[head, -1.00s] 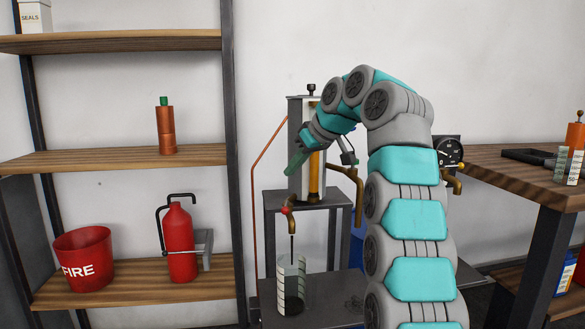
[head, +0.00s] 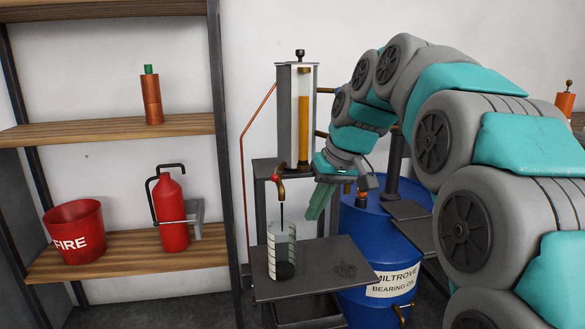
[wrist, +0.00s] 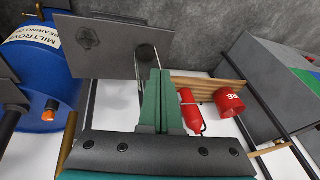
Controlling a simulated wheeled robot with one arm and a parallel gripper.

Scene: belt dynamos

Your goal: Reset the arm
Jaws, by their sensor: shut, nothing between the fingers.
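My gripper (head: 318,203) has green fingers that point down, in front of the dispenser stand and left of the blue drum. In the wrist view my gripper (wrist: 161,100) shows its two green fingers pressed together with nothing between them. My teal and grey arm reaches in from the right in the head view and hides part of the drum and the wall. A clear graduated beaker (head: 281,255) with dark liquid at its bottom stands below the red-handled tap (head: 280,188), to the left of and below my gripper.
A dark metal shelf (head: 335,268) carries the beaker. The blue oil drum (head: 365,235) stands close to my gripper's right. Wooden shelves at left hold a red fire bucket (head: 75,232), an extinguisher (head: 171,212) and a copper cylinder (head: 152,102). A sight-glass column (head: 303,120) stands behind.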

